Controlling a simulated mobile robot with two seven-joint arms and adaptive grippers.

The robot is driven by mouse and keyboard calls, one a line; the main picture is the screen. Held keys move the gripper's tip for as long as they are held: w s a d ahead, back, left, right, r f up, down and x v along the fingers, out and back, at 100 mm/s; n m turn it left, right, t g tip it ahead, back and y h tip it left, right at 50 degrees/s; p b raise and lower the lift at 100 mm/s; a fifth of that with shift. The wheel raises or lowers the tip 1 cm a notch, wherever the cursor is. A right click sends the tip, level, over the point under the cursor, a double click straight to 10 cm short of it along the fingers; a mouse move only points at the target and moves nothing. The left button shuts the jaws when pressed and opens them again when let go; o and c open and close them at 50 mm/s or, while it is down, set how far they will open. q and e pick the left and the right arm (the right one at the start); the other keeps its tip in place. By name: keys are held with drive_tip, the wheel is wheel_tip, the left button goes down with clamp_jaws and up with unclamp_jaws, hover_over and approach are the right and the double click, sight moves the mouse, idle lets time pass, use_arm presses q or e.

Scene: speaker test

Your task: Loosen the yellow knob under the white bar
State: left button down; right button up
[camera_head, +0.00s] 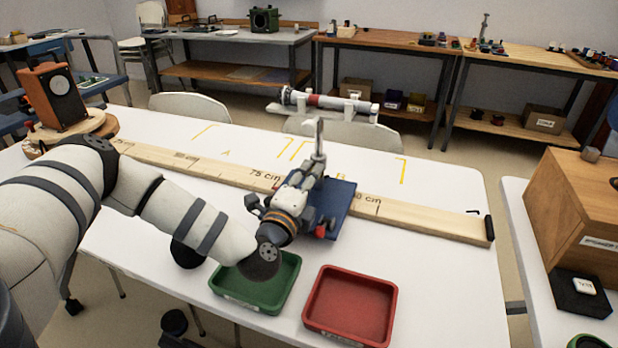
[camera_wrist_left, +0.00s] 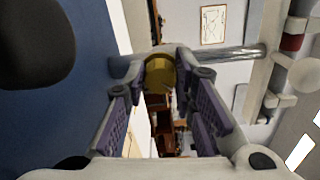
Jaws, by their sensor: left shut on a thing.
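The yellow knob (camera_wrist_left: 161,76) shows in the left wrist view between the fingertips of my left gripper (camera_wrist_left: 166,62). The gripper is shut on it, with a purple-padded finger on each side. In the head view my left gripper (camera_head: 307,180) reaches to the lower part of an upright metal post (camera_head: 319,145); the knob is hidden there. In the wrist view the metal rod runs right from the knob toward the bar. My right gripper is out of view.
The post rises from a blue base (camera_head: 339,208) by a wooden ruler beam (camera_head: 220,175) across the white table. A green tray (camera_head: 285,290) and a red tray (camera_head: 350,304) stand in front. An orange speaker (camera_head: 53,97) is at left, a wooden cabinet (camera_head: 570,225) at right.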

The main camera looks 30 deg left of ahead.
use_arm(q)
drive_tip(key=n, duration=0.6)
drive_tip(key=shift+n, duration=0.3)
idle(0.5)
drive_tip(key=c, duration=1.3)
unclamp_jaws()
drive_tip(key=shift+c, duration=0.2)
drive_tip(key=v, duration=1.2)
drive_tip(key=shift+f, duration=0.1)
